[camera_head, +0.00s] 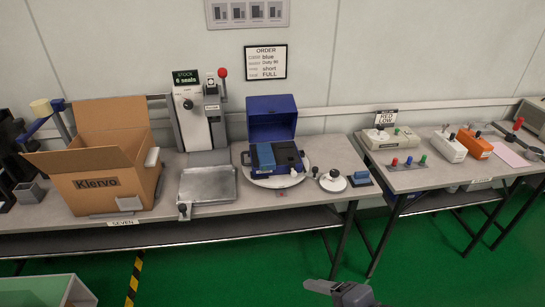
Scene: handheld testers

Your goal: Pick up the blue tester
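An open dark blue case (272,113) stands on a round white plate (262,183) at the middle of the left table, its lid raised. A lighter blue block (266,156) lies in the case's dark tray; it may be the blue tester, but its details are too small to tell. A smaller blue object (361,176) sits on a dark pad right of the plate. My gripper (322,287) shows only partly at the bottom edge, over the green floor, well in front of the table and apart from everything. Whether its fingers are open cannot be told.
A cardboard box (108,185), a metal tray (208,186) and a press with a red knob (195,115) stand left of the case. The right table holds a beige device (390,137), a white one (448,148) and an orange one (474,143).

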